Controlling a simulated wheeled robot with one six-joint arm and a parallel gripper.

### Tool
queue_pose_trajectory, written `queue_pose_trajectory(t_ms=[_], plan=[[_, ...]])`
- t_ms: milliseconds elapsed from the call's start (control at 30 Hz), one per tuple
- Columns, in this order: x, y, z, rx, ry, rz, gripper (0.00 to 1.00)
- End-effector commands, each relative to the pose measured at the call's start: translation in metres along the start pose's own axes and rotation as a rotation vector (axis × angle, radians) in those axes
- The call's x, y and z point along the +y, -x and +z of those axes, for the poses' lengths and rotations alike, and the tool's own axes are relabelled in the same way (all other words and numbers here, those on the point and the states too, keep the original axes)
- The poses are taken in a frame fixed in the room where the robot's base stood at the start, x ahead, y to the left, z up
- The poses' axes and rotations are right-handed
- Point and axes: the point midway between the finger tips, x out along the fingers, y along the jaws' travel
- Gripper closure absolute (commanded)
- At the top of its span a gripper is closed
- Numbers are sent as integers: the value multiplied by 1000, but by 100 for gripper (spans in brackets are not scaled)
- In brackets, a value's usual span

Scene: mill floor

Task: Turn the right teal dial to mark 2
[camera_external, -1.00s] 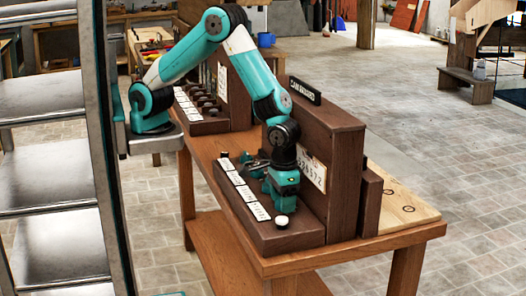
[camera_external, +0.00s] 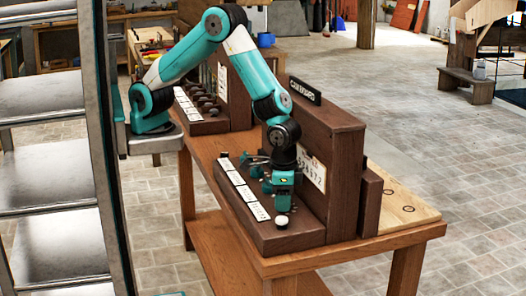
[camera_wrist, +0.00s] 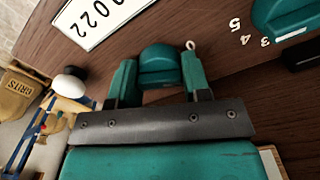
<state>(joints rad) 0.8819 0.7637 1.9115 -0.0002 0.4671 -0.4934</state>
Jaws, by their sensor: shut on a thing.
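My gripper (camera_external: 281,200) points down over the near end of a dark wooden panel (camera_external: 262,226) on the bench. In the wrist view, my gripper (camera_wrist: 161,72) has its two teal fingers on either side of a teal dial (camera_wrist: 160,60) and is shut on it. The dial's marks are hidden, so I cannot read its setting. A second teal dial (camera_wrist: 278,14) shows at the top right of the wrist view, with pale numerals 3, 4 and 5 beside it. In the external view the held dial is mostly hidden behind my gripper.
A white round knob (camera_external: 282,221) stands at the panel's near end, close to my gripper; it also shows in the wrist view (camera_wrist: 74,76). A tall wooden back (camera_external: 343,185) with a number plate (camera_external: 313,171) rises behind. White cards (camera_external: 243,191) line the panel's front.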

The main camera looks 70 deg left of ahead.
Motion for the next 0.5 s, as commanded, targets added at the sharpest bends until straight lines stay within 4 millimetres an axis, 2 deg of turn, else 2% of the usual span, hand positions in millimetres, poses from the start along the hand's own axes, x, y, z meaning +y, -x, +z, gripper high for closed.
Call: queue_pose_trajectory(t_ms=[500], plan=[[0, 1, 0, 2, -485, 1, 80]])
